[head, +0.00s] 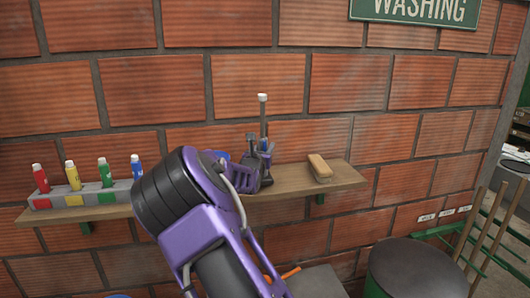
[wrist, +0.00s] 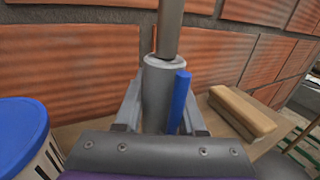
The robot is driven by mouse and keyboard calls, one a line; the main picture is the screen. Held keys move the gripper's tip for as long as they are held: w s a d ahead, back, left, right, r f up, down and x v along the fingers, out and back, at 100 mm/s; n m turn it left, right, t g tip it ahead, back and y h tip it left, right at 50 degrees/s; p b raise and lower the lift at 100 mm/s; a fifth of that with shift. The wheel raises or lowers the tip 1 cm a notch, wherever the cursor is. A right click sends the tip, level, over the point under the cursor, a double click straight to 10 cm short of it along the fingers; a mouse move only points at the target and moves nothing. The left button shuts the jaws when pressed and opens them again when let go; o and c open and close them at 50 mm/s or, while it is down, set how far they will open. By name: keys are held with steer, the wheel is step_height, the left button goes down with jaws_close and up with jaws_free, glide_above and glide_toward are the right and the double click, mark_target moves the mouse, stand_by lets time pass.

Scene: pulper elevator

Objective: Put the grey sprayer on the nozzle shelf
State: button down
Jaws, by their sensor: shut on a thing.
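The grey sprayer (head: 263,111) stands upright in the head view, its thin tube and pale tip rising above my gripper (head: 262,152). In the wrist view the grey sprayer (wrist: 157,88) has a thick grey body and a blue lever on its right. My gripper (wrist: 162,112) has one finger on each side of the body and is shut on it. The wooden nozzle shelf (head: 289,184) runs along the brick wall, behind and below my gripper. The sprayer's lower end is hidden, so I cannot tell whether it touches the shelf.
A wooden brush (head: 320,168) lies on the shelf to the right. Several coloured bottles stand in a grey rack (head: 80,195) at the left. A blue-lidded white container (wrist: 22,140) is left of the sprayer. A dark drum (head: 415,268) stands below right.

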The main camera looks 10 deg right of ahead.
steer(key=shift+f, duration=0.5)
steer(key=shift+f, duration=0.2)
steer(key=c, duration=0.5)
jaws_free()
steer(key=shift+s+a+r, duration=0.1)
steer(key=shift+s+r, duration=0.05)
steer(key=v, duration=1.1)
steer(key=shift+s+a, duration=0.15)
steer(key=shift+s, duration=0.2)
